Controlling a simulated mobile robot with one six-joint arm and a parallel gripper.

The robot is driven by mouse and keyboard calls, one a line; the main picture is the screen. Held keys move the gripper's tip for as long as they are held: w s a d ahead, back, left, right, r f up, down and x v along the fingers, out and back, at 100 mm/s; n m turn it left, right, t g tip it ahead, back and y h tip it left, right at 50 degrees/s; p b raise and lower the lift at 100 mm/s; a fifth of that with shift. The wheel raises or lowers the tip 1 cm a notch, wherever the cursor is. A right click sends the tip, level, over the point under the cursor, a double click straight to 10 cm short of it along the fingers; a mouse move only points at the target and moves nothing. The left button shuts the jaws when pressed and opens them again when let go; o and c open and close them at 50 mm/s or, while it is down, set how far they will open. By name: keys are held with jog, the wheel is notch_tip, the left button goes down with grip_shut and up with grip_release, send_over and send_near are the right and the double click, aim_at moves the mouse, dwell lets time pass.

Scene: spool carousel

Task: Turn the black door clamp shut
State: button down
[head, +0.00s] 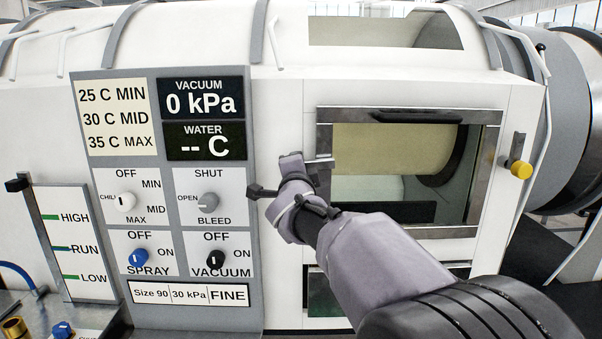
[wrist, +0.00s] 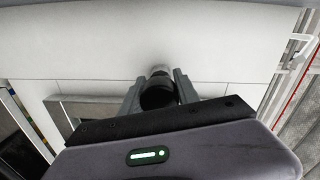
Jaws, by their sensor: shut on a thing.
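The black door clamp's knob (wrist: 158,97) sits between the two grey fingers of my gripper (wrist: 160,88) in the wrist view. The fingers are shut on it from both sides. In the head view my gripper (head: 291,166) is against the white wall at the left side of the windowed door (head: 408,232), and it hides the knob. A short metal bar (head: 320,164) shows just right of my gripper, lying roughly level and reaching the door's left frame. I cannot tell whether it presses on the frame.
A yellow-knobbed clamp (head: 520,170) is on the door's right side, its metal plate upright. A control panel (head: 205,262) with knobs and displays is close left of my gripper. A lower dark window (head: 318,292) is partly behind my arm.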

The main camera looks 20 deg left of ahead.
jog(key=shift+m+b, duration=0.3)
jog(key=shift+m, duration=0.3)
jog(key=c, duration=1.2)
grip_release()
jog(key=v, duration=1.7)
jog(key=shift+s+d, duration=0.1)
jog(key=shift+s, duration=0.05)
jog(key=shift+d+f, duration=0.1)
